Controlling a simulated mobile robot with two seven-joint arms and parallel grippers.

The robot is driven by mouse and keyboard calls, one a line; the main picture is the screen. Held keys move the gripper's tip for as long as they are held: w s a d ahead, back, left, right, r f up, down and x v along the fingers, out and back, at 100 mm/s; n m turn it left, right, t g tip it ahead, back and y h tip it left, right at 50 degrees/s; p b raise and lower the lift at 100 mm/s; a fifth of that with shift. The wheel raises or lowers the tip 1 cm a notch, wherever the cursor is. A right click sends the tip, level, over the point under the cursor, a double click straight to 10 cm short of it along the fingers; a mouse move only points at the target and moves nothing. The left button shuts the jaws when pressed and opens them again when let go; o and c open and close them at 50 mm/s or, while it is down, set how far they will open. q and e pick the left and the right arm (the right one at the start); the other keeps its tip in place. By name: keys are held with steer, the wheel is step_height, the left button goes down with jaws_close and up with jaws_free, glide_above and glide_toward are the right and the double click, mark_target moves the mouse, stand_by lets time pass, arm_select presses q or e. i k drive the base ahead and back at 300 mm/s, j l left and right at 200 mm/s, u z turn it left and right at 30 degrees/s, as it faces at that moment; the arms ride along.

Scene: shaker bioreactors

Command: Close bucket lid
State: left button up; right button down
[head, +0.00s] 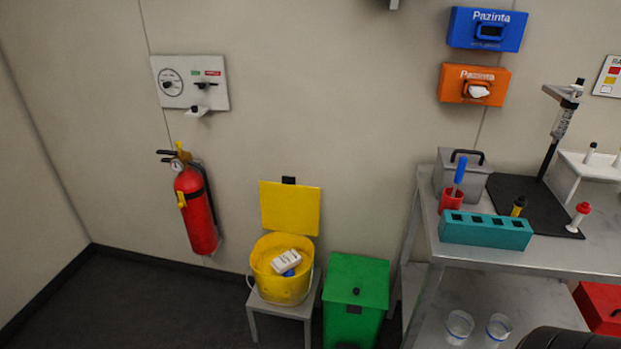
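A yellow bucket (282,288) stands on a small grey stool (304,308) against the wall. Its square yellow lid (290,208) is open, standing upright behind the bucket at the wall, with a small black tab at its top edge. A white box-like item (286,261) and a small blue item (289,272) lie inside the bucket. Neither of my grippers can be made out in the head view. A dark ribbed rounded part shows at the bottom right edge, and I cannot tell what it is.
A green bin (354,297) with a closed lid stands right of the stool. A metal table (419,243) at the right holds a teal rack (485,231) and a red cup (451,200). A fire extinguisher (196,208) hangs on the wall. The floor at left is clear.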

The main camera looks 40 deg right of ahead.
mark_target(286, 207)
steer(key=i+z, duration=0.7)
steer(key=z, duration=0.2)
